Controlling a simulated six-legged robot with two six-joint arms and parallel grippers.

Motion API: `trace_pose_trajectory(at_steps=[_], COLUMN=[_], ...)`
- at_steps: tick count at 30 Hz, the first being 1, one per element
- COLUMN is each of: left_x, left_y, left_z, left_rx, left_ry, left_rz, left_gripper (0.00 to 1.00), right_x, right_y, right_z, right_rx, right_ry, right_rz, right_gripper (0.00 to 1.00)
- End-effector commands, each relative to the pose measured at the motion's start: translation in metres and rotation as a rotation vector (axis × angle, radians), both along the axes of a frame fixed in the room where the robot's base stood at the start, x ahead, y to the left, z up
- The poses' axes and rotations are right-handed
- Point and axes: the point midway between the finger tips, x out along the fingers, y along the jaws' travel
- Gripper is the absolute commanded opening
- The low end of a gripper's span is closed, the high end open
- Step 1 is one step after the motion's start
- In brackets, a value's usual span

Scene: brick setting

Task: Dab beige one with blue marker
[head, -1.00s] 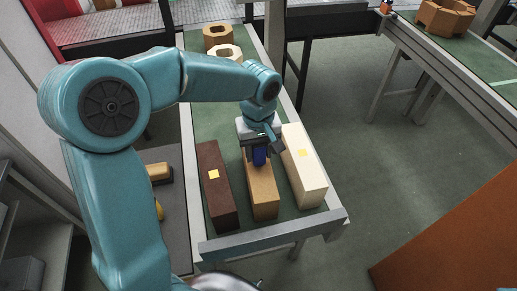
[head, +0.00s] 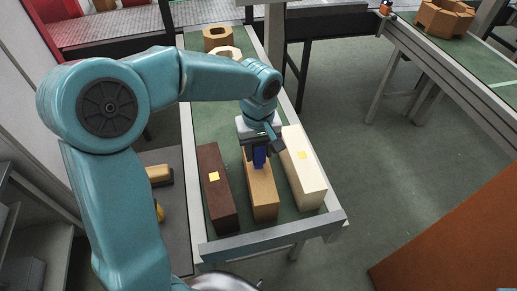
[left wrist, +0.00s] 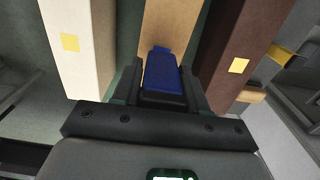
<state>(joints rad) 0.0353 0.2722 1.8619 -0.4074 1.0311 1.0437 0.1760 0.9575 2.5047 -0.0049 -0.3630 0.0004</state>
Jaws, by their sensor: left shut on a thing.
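Three long bricks lie side by side on the green-topped conveyor: a dark brown one (head: 217,195) at left, a tan one (head: 263,198) in the middle and a cream-beige one (head: 307,180) at right. The brown and beige bricks each show a yellow square on top. My left gripper (head: 259,152) is shut on the blue marker (head: 260,159), over the far part of the tan brick. The left wrist view shows the blue marker (left wrist: 162,72) between the fingers, the beige brick (left wrist: 78,50) at left and the brown one (left wrist: 245,45) at right. I cannot tell whether the marker touches the tan brick.
Two hollow wooden blocks (head: 217,38) stand farther up the conveyor (head: 210,120). A grey-topped surface with yellowish things (head: 159,174) is at left. Another conveyor (head: 470,75) bears a wooden piece at right. An orange-brown panel (head: 460,240) stands lower right, with open floor between.

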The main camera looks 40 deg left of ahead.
Motion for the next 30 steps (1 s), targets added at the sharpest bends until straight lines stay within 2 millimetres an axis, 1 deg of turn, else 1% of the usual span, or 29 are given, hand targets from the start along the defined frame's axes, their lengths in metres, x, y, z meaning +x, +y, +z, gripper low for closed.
trace_pose_trajectory(at_steps=[1,16,19,30], left_x=[0.0,0.0,0.0,0.0], left_y=[0.0,0.0,0.0,0.0], left_z=[0.01,0.054,0.058,0.056], left_rx=[-0.001,-0.001,0.0,0.0], left_ry=[-0.002,-0.002,-0.001,-0.001], left_rz=[0.0,0.0,0.0,0.0], left_gripper=[0.23,0.23,0.23,0.23], right_x=[0.0,0.0,0.0,0.0], right_y=[0.0,0.0,0.0,0.0], right_z=[0.008,0.041,0.043,0.042], right_rx=[0.0,0.0,0.0,0.0], right_ry=[0.0,0.0,0.0,0.0], right_rz=[0.0,0.0,0.0,0.0], right_gripper=[1.0,1.0,1.0,1.0])
